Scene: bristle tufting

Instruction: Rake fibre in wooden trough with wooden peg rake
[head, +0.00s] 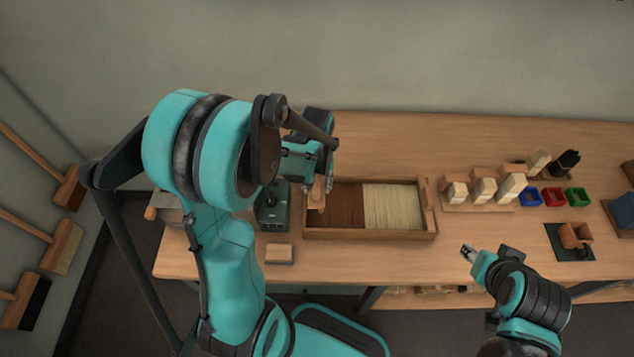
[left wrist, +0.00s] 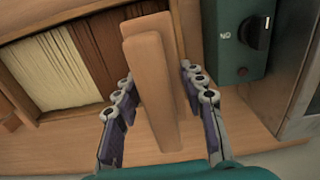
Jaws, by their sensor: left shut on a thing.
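The wooden trough (head: 370,235) lies on the workbench, with brown fibre (head: 347,206) in its left part and cream fibre (head: 393,205) in its right part. My left gripper (head: 318,178) is at the trough's left end, partly hidden by my arm. It is shut on the wooden rake (head: 316,192). In the left wrist view the rake (left wrist: 152,90) stands between the fingers, with its head over the end of the trough beside the brown fibre (left wrist: 103,50). The rake's pegs are hidden. My right gripper (head: 468,252) is over the bench's front edge, away from the trough; its jaws are too small to judge.
A green box with a black knob (head: 273,207) stands just left of the trough. A small wooden block (head: 279,254) lies in front. Right of the trough are several fibre-tipped blocks (head: 484,190), coloured bins (head: 553,197) and a wooden piece on a dark mat (head: 576,236).

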